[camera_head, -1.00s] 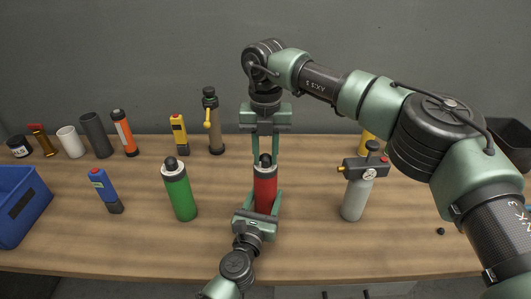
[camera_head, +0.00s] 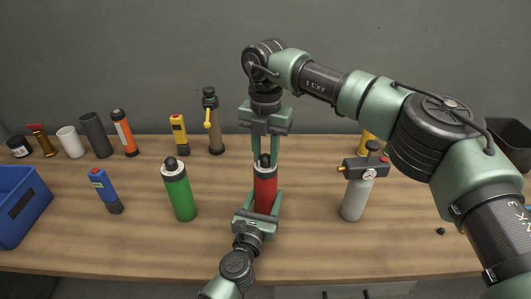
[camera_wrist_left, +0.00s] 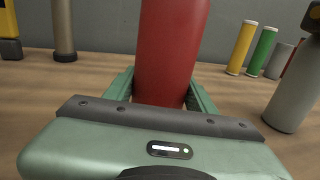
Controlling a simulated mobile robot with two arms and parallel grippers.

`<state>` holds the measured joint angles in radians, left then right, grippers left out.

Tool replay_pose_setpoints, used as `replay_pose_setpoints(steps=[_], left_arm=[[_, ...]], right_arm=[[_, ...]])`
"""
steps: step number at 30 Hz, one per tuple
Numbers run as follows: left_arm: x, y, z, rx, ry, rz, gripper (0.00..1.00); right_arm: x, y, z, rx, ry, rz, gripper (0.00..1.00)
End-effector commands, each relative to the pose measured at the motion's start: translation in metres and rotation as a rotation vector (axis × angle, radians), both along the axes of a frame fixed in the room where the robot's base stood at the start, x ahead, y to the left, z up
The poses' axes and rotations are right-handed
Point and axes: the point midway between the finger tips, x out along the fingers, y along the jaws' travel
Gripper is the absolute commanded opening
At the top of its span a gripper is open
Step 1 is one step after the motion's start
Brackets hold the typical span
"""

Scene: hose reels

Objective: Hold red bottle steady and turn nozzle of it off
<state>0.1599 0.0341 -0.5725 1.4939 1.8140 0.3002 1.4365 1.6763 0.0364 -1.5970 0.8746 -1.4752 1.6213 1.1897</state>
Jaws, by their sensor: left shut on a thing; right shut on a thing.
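The red bottle (camera_head: 265,190) stands upright on the wooden table, with a black nozzle (camera_head: 264,161) on its pale collar. My left gripper (camera_head: 264,205) comes in from the front and is shut around the lower body of the bottle. In the left wrist view the red bottle (camera_wrist_left: 172,50) fills the space between the green fingers; its top is out of frame. My right gripper (camera_head: 265,156) points down from above and is shut on the nozzle, its fingers on either side of it. The fingers partly hide the nozzle.
A green bottle (camera_head: 180,192) stands left of the red one, and a grey bottle with a gauge (camera_head: 355,195) stands right. A blue device (camera_head: 105,190) and blue crate (camera_head: 22,205) are further left. Several tubes and tools line the back. My right arm spans the upper right.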

Motion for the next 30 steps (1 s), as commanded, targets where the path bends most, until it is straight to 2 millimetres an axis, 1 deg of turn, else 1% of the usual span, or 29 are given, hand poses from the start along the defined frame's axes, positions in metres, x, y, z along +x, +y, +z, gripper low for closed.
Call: replay_pose_setpoints(steps=[3,4,5,6,15,19,23,30], left_arm=[[-0.001,0.000,-0.001,0.000,0.001,0.000,0.01],[-0.001,0.000,-0.001,0.000,0.001,0.000,0.01],[-0.001,0.000,-0.001,0.000,0.001,0.000,0.01],[-0.001,0.000,-0.001,0.000,0.001,0.000,0.01],[0.000,0.000,-0.001,0.000,0.001,0.000,0.01],[0.000,0.000,-0.001,0.000,0.001,0.000,0.01],[0.000,0.000,-0.001,0.000,0.001,0.000,0.01],[0.000,0.000,-0.001,0.000,0.001,0.000,0.01]], right_arm=[[0.002,-0.002,0.001,-0.001,-0.005,-0.004,0.00],[0.002,-0.002,0.001,-0.001,-0.005,-0.004,0.36],[0.002,-0.001,0.001,-0.001,-0.005,-0.004,0.44],[0.002,-0.001,0.000,-0.001,-0.004,-0.003,0.50],[0.001,0.000,0.001,-0.001,-0.002,0.000,0.50],[0.001,0.000,0.010,0.000,-0.003,0.000,0.50],[0.001,0.000,0.032,0.001,-0.005,-0.001,0.50],[0.001,0.000,0.084,0.001,-0.005,-0.003,0.50]])
